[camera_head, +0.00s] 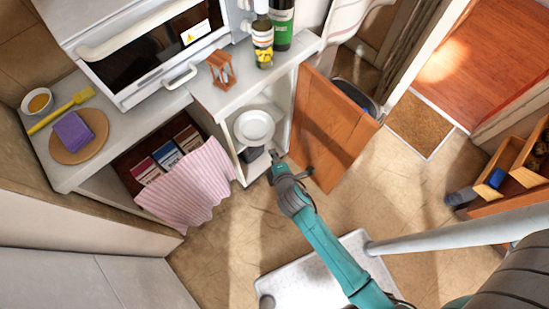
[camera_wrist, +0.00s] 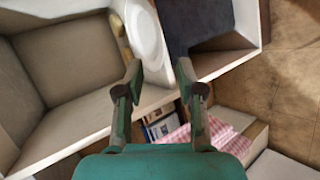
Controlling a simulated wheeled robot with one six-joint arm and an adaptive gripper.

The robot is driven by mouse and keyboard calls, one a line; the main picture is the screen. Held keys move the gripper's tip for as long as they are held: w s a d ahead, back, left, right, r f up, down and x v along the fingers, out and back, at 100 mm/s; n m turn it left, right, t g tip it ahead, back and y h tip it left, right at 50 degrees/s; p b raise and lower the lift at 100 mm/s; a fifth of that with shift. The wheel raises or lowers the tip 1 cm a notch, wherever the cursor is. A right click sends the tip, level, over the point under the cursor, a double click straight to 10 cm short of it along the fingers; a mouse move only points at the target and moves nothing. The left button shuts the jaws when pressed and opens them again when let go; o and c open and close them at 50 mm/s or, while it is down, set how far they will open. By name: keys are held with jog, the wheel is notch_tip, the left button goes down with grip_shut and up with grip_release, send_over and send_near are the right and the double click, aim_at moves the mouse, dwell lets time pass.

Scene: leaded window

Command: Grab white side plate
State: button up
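The white side plate (camera_head: 254,125) is in the open compartment of the low white cabinet, above a dark object. In the wrist view the plate (camera_wrist: 146,36) shows at the top centre, with its near rim close to the gap between my fingertips. My gripper (camera_head: 275,157) is at the front of the compartment, just below the plate in the head view. In the wrist view my gripper (camera_wrist: 159,72) has its fingers apart with nothing clearly held between them. Whether a finger touches the plate cannot be told.
An orange wooden door (camera_head: 330,128) stands open right of the compartment. A pink striped cloth (camera_head: 190,187) hangs at the left, below books. Bottles (camera_head: 263,40) and a small hourglass-like item (camera_head: 221,69) stand on the counter above. The floor in front is mostly clear.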

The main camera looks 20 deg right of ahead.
jog(key=shift+c, duration=0.2)
jog(key=shift+w+a, duration=0.1)
jog(key=shift+a, duration=0.05)
jog(key=shift+c, duration=0.2)
jog(key=w+a+f, duration=0.1)
jog(key=w+f, duration=0.5)
jog(key=w, duration=0.4)
jog(key=shift+w+a+f+m+h, duration=0.15)
jog(key=shift+a+f+m+h, duration=0.15)
grip_shut()
